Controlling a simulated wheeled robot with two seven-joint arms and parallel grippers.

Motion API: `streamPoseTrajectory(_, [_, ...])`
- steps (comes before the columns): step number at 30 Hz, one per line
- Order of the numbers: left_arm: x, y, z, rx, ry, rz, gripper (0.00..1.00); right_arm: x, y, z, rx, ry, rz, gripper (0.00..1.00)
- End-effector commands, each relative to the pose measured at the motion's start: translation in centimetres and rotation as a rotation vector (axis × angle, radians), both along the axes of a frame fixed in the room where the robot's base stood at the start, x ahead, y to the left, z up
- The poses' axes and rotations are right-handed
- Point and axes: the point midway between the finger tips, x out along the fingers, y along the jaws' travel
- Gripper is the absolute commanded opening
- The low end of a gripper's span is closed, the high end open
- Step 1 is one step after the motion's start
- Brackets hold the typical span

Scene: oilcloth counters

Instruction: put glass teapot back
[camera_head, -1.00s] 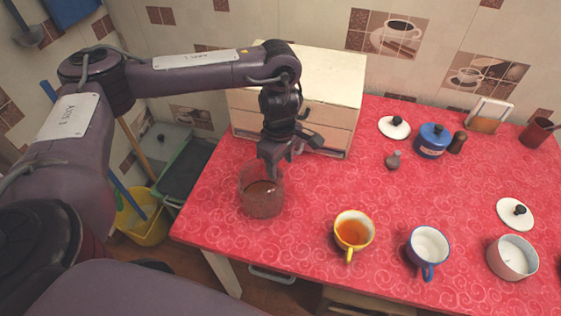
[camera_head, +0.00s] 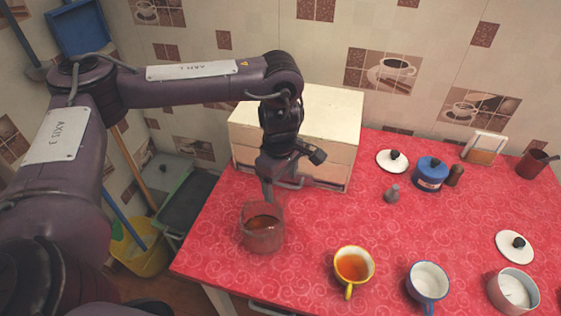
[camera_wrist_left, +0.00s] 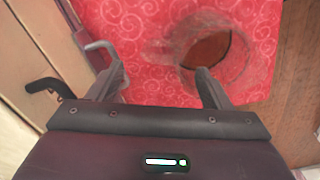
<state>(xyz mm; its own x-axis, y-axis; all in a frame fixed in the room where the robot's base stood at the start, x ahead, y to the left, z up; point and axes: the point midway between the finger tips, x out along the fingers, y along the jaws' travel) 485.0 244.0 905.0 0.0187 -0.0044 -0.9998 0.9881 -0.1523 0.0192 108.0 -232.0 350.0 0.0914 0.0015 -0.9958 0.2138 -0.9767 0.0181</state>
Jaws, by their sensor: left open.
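The glass teapot (camera_head: 263,236), clear with brown-orange tea in it, stands on the red oilcloth near the table's left front edge. My left gripper (camera_head: 276,192) is just behind it, pointing down, open. In the left wrist view the teapot (camera_wrist_left: 232,62) is seen from above at the right. The right finger of my left gripper (camera_wrist_left: 160,85) overlaps the teapot's near rim there, and the left finger is over the cloth. I cannot tell whether the finger touches the glass. Nothing shows between the fingers. My right gripper is out of view.
A cream drawer chest (camera_head: 320,110) stands close behind the gripper. A yellow cup of tea (camera_head: 354,266), a blue-rimmed cup (camera_head: 428,282) and a white pot (camera_head: 513,290) line the front. A blue canister (camera_head: 431,174) stands behind.

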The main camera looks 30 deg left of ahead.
Motion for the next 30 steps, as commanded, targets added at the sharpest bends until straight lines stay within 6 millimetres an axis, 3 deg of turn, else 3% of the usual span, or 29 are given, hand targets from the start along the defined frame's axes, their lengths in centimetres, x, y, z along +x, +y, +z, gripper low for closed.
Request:
streamPoseTrajectory(1, [0.1,0.0,1.6,0.001,-0.004,-0.001,0.72,0.0,0.0,0.6,0.0,0.0,0.0,0.36])
streamPoseTrajectory(3, [0.0,0.0,2.8,0.001,-0.004,-0.003,0.72,0.0,0.0,1.0,0.0,0.0,0.0,0.36])
streamPoseTrajectory(9, [-0.1,0.0,5.1,0.001,-0.001,-0.001,0.72,0.0,0.0,1.5,0.0,0.0,0.0,0.36])
streamPoseTrajectory(30, [-0.1,0.0,5.5,0.0,0.001,-0.001,0.72,0.1,0.4,1.5,0.005,-0.001,-0.002,0.36])
